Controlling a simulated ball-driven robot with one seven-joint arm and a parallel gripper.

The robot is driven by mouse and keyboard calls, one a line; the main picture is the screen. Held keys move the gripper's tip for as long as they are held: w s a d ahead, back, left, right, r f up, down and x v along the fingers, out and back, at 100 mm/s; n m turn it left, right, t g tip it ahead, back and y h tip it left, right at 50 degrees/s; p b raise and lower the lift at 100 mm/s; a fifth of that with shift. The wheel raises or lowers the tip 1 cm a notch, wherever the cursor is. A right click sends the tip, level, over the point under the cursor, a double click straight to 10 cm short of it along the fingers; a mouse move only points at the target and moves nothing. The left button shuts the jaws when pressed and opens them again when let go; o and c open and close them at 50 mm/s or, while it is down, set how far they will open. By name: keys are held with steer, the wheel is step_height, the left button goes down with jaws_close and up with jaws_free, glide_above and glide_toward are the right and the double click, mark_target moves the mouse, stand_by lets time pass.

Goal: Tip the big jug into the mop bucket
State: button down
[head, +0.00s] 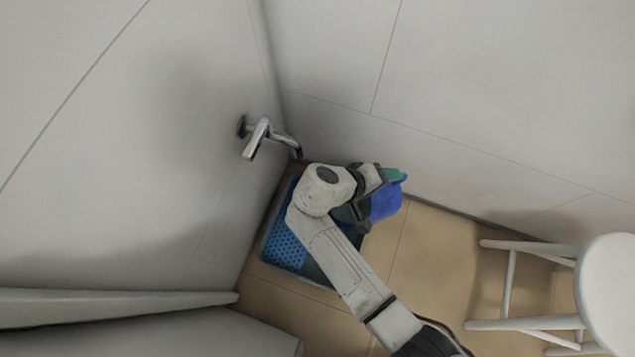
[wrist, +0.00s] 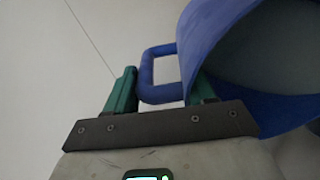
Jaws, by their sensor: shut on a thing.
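The big jug (head: 385,203) is blue and shows at the right edge of the mop bucket, partly hidden by my gripper. In the wrist view the jug (wrist: 225,38) fills the upper right, with its wide mouth and grey, shadowed inside showing. My gripper (wrist: 160,88) is shut on the jug's square loop handle (wrist: 148,72), which lies between the two green fingers. In the head view my gripper (head: 392,176) is at the jug's upper side. The mop bucket (head: 283,284) stands on the floor in the corner, with a blue perforated part (head: 284,248); my arm covers much of it.
A chrome tap (head: 258,138) juts from the left wall above the bucket. A white stool (head: 612,285) stands at the right. A pale ledge (head: 120,303) runs along the lower left. Tan floor (head: 435,260) is clear between bucket and stool.

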steer(key=shift+s+a+r+t+h+b, duration=0.15)
steer(key=shift+s+a+r+h+b, duration=0.05)
steer(key=shift+a+r+h+b, duration=0.25)
steer(key=shift+s+a+r+t+h+b, duration=0.15)
steer(key=shift+a+r+h+b, duration=0.2)
steer(key=shift+a+r, duration=0.2)
stand_by(1.8)
steer(key=shift+s+a+r+t+h, duration=0.15)
steer(key=shift+s+a+r+h, duration=0.05)
steer(key=shift+a+r+h, duration=0.25)
steer(key=shift+s+a+r+t+h, duration=0.2)
steer(key=shift+a+r+h, duration=0.15)
steer(key=shift+a+h, duration=0.15)
stand_by(1.4)
steer(key=shift+a, duration=0.1)
steer(key=shift+s+a+r+h+b, duration=0.25)
steer(key=shift+a+b, duration=0.15)
steer(key=shift+a, duration=0.2)
